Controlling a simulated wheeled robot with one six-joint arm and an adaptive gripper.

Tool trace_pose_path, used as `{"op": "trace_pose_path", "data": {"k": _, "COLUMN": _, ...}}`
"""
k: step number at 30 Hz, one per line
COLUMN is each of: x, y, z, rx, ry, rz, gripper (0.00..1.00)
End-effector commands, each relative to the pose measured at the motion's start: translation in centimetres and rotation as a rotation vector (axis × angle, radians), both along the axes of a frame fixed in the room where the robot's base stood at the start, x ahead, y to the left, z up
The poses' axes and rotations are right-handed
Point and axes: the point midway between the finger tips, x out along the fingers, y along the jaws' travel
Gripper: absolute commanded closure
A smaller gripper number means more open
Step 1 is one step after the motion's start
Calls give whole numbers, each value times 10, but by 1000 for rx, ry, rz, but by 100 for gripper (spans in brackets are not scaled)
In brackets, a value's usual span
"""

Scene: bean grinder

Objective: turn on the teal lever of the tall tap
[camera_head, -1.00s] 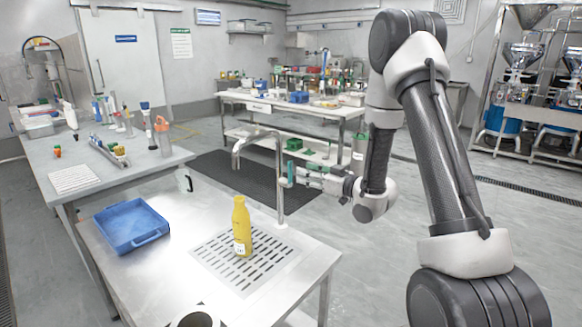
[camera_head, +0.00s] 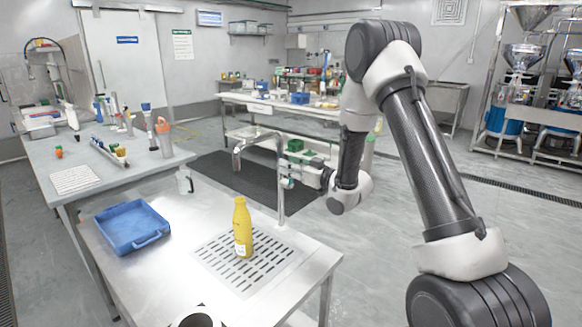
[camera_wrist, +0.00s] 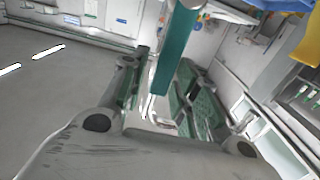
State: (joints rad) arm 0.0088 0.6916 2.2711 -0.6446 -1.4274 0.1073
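The tall tap (camera_head: 280,175) rises from the steel table, its spout bent over to the left. Its teal lever (camera_wrist: 178,48) shows clearly in the wrist view, hanging down from the top with its end at the gap between my fingers. In the head view the lever is small and mostly hidden by my gripper (camera_head: 291,172), which is at the tap's right side. In the wrist view my gripper (camera_wrist: 157,97) has its fingers apart, with the lever end overlapping the right finger's inner side. I cannot tell whether they touch.
A yellow bottle (camera_head: 242,228) stands on the drain grate (camera_head: 215,258) left of the tap. A blue tray (camera_head: 130,227) lies at the table's left. Open floor lies right of the table.

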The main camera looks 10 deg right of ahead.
Motion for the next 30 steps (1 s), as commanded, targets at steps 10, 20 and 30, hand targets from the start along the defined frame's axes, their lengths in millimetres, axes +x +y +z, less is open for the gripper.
{"op": "trace_pose_path", "data": {"k": 10, "x": 0, "y": 0, "z": 0, "rx": -2, "ry": -2, "rz": 0, "gripper": 100}}
{"op": "trace_pose_path", "data": {"k": 20, "x": -12, "y": 16, "z": -2, "rx": -201, "ry": -146, "rz": 1, "gripper": 100}}
{"op": "trace_pose_path", "data": {"k": 30, "x": -13, "y": 17, "z": -3, "rx": -226, "ry": -164, "rz": 0, "gripper": 100}}
